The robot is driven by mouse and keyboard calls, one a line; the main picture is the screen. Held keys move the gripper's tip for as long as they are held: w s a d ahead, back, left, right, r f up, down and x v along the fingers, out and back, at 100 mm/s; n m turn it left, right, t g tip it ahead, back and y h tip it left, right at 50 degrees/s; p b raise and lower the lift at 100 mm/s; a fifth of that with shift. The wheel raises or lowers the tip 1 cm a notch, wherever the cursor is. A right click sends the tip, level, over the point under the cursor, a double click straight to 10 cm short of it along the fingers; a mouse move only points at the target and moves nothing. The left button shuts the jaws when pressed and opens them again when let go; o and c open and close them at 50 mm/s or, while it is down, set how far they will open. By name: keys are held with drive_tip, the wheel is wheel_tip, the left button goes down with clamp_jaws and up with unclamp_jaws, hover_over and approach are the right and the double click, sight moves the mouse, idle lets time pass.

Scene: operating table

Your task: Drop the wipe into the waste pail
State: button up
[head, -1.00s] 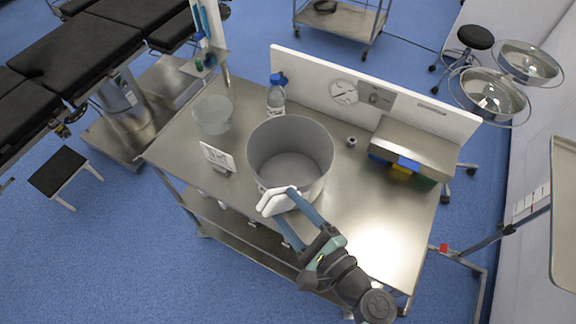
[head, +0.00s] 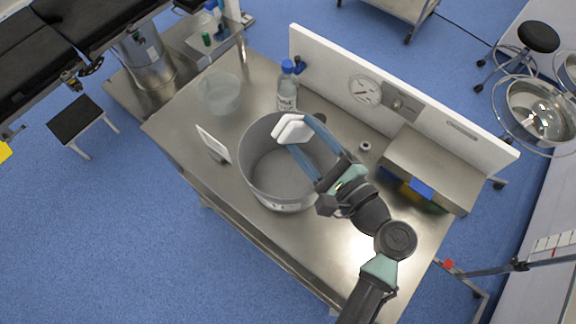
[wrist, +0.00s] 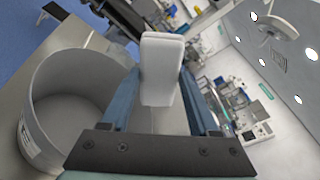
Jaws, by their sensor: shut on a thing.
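The white wipe (head: 291,129) is a small folded pad, held between the fingertips of my gripper (head: 300,134). In the wrist view the wipe (wrist: 162,72) sits between the two blue fingers (wrist: 160,88). The waste pail (head: 262,190) is a wide grey open cylinder standing on the steel table. In the head view the wipe overlaps the far part of the pail's opening; its height above the rim is hard to tell. In the wrist view the pail (wrist: 40,125) is at the left, its rim partly hidden behind a finger.
The steel table (head: 180,130) also holds a clear bowl (head: 221,95), a blue-capped bottle (head: 288,88) behind the pail, a white card stand (head: 213,145) left of it, and a steel box (head: 432,168) at the right. A white back panel (head: 330,65) runs along the table's rear.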

wheel_tip(320, 180, down, 5)
drive_tip(key=b, duration=0.3)
drive_tip(key=shift+r+b, duration=0.1)
drive_tip(key=shift+b, duration=0.25)
drive_tip(key=o, duration=1.3)
drive_tip(key=shift+c, duration=0.2)
drive_tip(key=shift+s+d, duration=0.1)
drive_tip(key=b+v, duration=0.2)
drive_tip(key=v, duration=1)
drive_tip(key=shift+s+d, duration=0.2)
drive_tip(key=shift+s, duration=0.1)
drive_tip(key=shift+r, duration=0.1)
